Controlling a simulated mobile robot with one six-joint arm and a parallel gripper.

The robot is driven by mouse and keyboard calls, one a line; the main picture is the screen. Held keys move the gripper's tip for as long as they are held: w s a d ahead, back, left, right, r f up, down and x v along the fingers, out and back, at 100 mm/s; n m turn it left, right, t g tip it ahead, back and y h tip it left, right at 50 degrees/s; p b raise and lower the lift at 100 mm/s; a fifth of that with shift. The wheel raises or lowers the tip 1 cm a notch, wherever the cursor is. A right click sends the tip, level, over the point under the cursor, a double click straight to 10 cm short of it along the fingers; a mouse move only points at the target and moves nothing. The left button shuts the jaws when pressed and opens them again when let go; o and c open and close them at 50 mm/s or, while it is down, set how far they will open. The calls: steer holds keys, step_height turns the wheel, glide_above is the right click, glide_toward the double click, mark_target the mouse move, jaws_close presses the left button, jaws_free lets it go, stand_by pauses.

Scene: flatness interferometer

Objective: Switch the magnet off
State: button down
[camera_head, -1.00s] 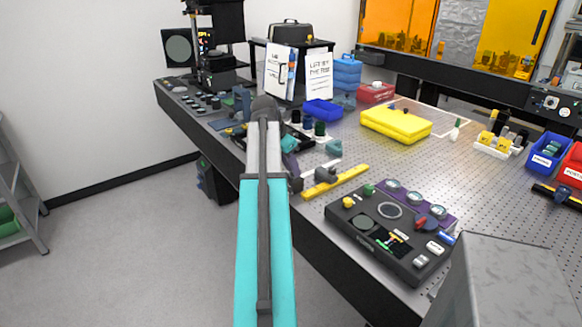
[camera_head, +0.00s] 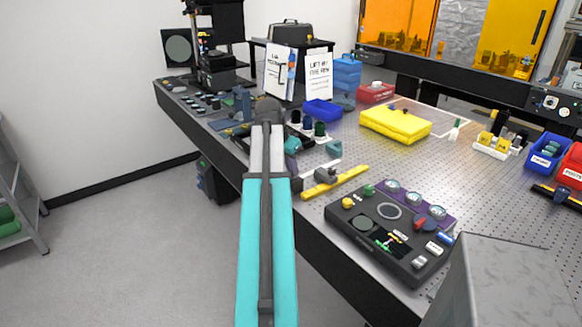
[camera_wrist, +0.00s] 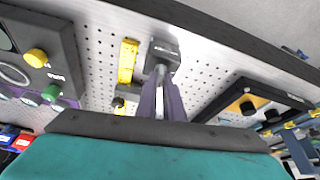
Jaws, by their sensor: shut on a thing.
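A grey block (camera_wrist: 168,52), which looks like the magnet base, sits on the perforated table top in the wrist view, near the dark table edge. A pale metal lever or pin (camera_wrist: 160,73) stands out from it. My gripper (camera_wrist: 162,82) has its narrow purple-grey fingers shut on this lever, close to the block. The fingers hide part of the lever, and I cannot tell its switch position.
A yellow bar (camera_head: 337,182) with a small grey piece (camera_head: 326,174) lies beside the block. A black control panel (camera_head: 385,240) with knobs stands to the right in the head view. A dark tray (camera_wrist: 250,100) lies right in the wrist view. A yellow case (camera_head: 396,124) is farther back.

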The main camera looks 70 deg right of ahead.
steer(key=n, duration=0.1)
steer(key=n+t+p, duration=0.1)
steer(key=n, duration=0.1)
steer(key=shift+s+n+h, duration=0.2)
steer(key=shift+n+h, duration=0.1)
steer(key=n+t+p, duration=0.1)
steer(key=n+t, duration=0.1)
steer(key=n, duration=0.2)
steer(key=shift+s+r+n, duration=0.1)
steer(key=shift+n, duration=0.2)
steer(key=n+t+y+p, duration=0.1)
steer(key=n, duration=0.2)
steer(key=shift+s+d+n, duration=0.1)
steer(key=shift+d+n, duration=0.05)
steer(key=shift+n, duration=0.25)
steer(key=shift+n+t+y, duration=0.5)
steer(key=shift+n+t, duration=0.2)
steer(key=shift+n, duration=1.1)
steer(key=c, duration=1.9)
jaws_free()
steer(key=shift+o, duration=0.2)
steer(key=shift+s+r, duration=0.1)
steer(key=shift+s, duration=0.05)
